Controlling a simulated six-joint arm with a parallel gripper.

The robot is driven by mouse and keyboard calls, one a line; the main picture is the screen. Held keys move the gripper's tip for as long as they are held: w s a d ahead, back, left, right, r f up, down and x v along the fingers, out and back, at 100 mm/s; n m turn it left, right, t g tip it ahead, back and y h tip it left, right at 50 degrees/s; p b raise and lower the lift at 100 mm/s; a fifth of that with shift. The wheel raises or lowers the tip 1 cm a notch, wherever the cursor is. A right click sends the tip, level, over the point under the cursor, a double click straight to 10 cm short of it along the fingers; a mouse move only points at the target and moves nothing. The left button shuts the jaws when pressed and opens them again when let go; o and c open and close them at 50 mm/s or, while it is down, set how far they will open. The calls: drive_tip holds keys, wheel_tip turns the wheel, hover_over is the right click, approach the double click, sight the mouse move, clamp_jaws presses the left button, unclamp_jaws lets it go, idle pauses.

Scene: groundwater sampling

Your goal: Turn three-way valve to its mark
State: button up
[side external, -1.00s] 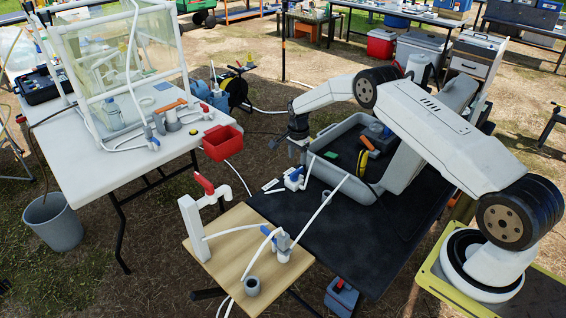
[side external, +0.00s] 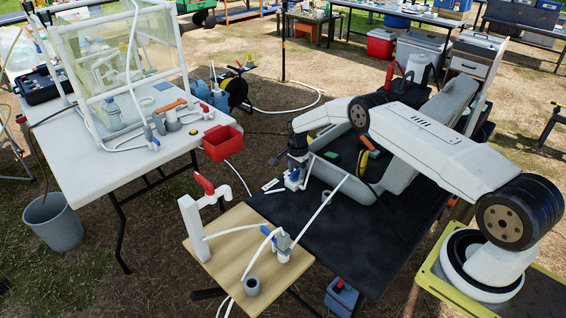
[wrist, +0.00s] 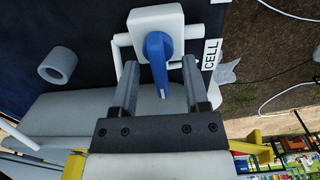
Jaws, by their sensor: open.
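The three-way valve (side external: 293,184) stands on the black table, with a white body and white tube stubs. In the wrist view its white body (wrist: 156,19) is at top centre, and its blue handle (wrist: 157,60) points down the picture. My gripper (wrist: 159,70) is open, with one finger on each side of the handle. In the side view my gripper (side external: 297,163) is right over the valve and partly hides the handle. I cannot make out the mark.
A "CELL" label (wrist: 211,54) lies beside the valve. A grey ring (wrist: 57,65) is on the black mat. A grey tray (side external: 398,178) stands behind. Other blue-handled valves are on the wooden table (side external: 230,248) and white table (side external: 85,160). The mat's front is mostly clear.

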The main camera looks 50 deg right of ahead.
clamp_jaws()
drive_tip(key=m, duration=0.4)
drive_tip(key=shift+s+a+m, duration=0.1)
drive_tip(key=shift+a+m, duration=0.15)
drive_tip(key=shift+m, duration=0.05)
drive_tip(key=m, duration=0.4)
drive_tip(key=shift+s+a, duration=0.1)
drive_tip(key=shift+a, duration=0.1)
drive_tip(key=m, duration=0.4)
drive_tip(key=shift+s+a+m, duration=0.15)
drive_tip(key=shift+m, duration=0.25)
drive_tip(key=m, duration=0.4)
drive_tip(key=shift+s+a+m, duration=0.15)
drive_tip(key=shift+s+m, duration=0.05)
drive_tip(key=shift+m, duration=0.1)
